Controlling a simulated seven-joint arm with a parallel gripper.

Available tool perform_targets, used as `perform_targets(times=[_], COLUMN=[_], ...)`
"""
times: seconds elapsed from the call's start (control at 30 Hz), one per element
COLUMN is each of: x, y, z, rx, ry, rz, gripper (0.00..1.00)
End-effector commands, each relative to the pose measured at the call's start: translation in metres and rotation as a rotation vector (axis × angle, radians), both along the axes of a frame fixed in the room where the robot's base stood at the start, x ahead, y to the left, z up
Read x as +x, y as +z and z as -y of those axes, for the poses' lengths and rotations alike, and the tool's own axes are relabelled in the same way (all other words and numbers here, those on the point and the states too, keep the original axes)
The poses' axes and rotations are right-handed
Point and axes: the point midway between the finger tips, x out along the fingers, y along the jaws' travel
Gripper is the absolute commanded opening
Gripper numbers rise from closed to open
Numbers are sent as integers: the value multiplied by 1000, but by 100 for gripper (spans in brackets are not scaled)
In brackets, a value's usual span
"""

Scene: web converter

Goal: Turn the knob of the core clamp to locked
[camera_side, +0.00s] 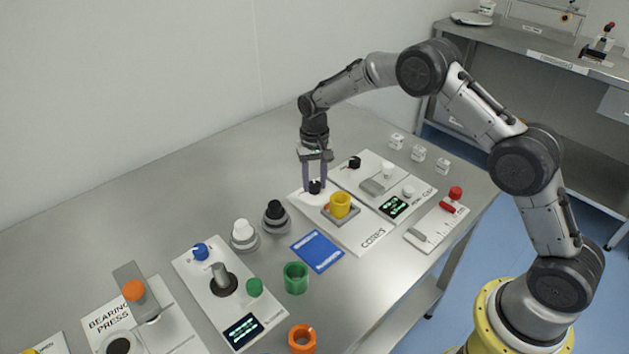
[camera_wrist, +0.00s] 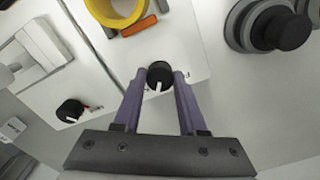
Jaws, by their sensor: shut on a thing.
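The core clamp is a white panel marked CORES (camera_side: 372,238), with a yellow ring-shaped core (camera_side: 340,204) in a grey holder. Its black knob (camera_side: 315,187) is at the panel's back left corner. My gripper (camera_side: 314,188) points straight down and is shut on this knob. In the wrist view the two purple fingers stand on either side of the knob (camera_wrist: 159,74). The knob's white pointer mark faces toward my gripper's body. Small marks on the panel near the knob are too small to read. The yellow core also shows at the top of the wrist view (camera_wrist: 99,8), beside an orange piece (camera_wrist: 140,26).
Right of the clamp is another white panel with a display (camera_side: 394,206) and its own black knob (camera_side: 355,162). A blue card (camera_side: 317,251), a green ring (camera_side: 296,278) and black and white round knobs (camera_side: 275,212) stand left and in front.

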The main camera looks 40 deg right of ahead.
Motion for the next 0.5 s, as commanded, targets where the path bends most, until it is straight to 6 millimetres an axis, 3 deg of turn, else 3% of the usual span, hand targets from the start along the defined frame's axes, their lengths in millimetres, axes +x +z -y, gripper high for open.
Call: perform_targets(times=[0.5], x=[1], y=[2], z=[0], rx=[0], ry=[-130], rz=[4], gripper=[0])
